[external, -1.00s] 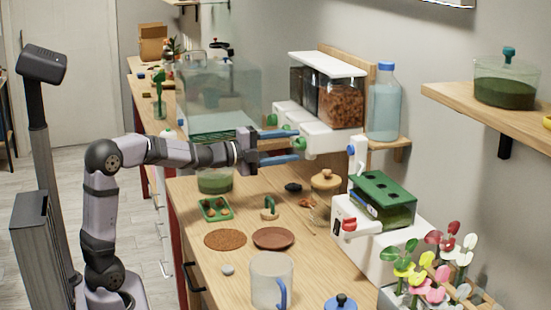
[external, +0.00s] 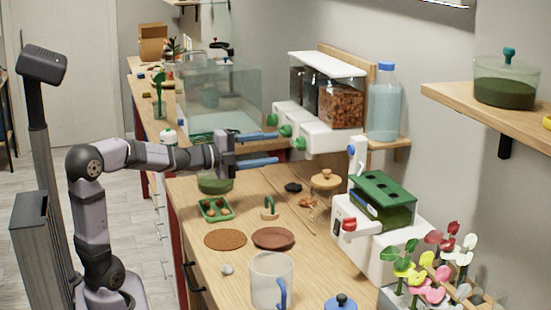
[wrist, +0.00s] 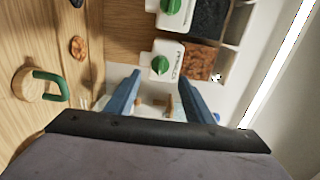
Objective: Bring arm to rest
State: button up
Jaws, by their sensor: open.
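My gripper (external: 277,148) is open and empty, with its two blue fingers apart. In the external view it hangs in the air above the wooden counter (external: 205,277), pointing right toward the white dispensers. In the wrist view the gripper (wrist: 158,88) shows its fingers spread, with nothing between them but background. My arm stretches out from the left at about shoulder height, with its elbow bent.
A dispenser unit (external: 312,128) with green knobs stands close beyond the fingertips. A glass tank (external: 240,85) is behind the gripper. Below are a green tray (external: 204,216), a brown saucer (external: 273,239) and a clear jug (external: 268,280). A bottle (external: 384,110) stands right.

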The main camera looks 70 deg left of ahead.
jog(key=s+d+f+n+g+p, duration=0.3)
jog(key=s+f+n+g+p, duration=0.1)
jog(key=p, duration=0.3)
jog(key=s+d+f+n+g+y+p, duration=0.1)
jog(key=s+d+f+n+g+p, duration=0.3)
jog(key=s+n+g+p, duration=0.1)
jog(key=s+d+f+n+g+p, duration=0.3)
jog(key=s+n+g+p, duration=0.1)
jog(key=s+n+p, duration=0.2)
jog(key=shift+s+d+f+n+g+p, duration=0.1)
jog(key=shift+s+f+n+g+p, duration=0.2)
jog(key=shift+p, duration=0.4)
jog(key=shift+s+d+f+g+p, duration=0.1)
jog(key=shift+s+p, duration=0.3)
jog(key=shift+p, duration=0.3)
jog(key=s+d+n+g+h+p, duration=0.1)
jog(key=s+d+n+g+p, duration=0.1)
jog(key=s+d, duration=0.4)
jog(key=s+g+p, duration=0.1)
jog(key=s+g, duration=0.1)
jog(key=s, duration=0.2)
jog(key=shift+s+f, duration=0.25)
jog(key=shift+s, duration=0.05)
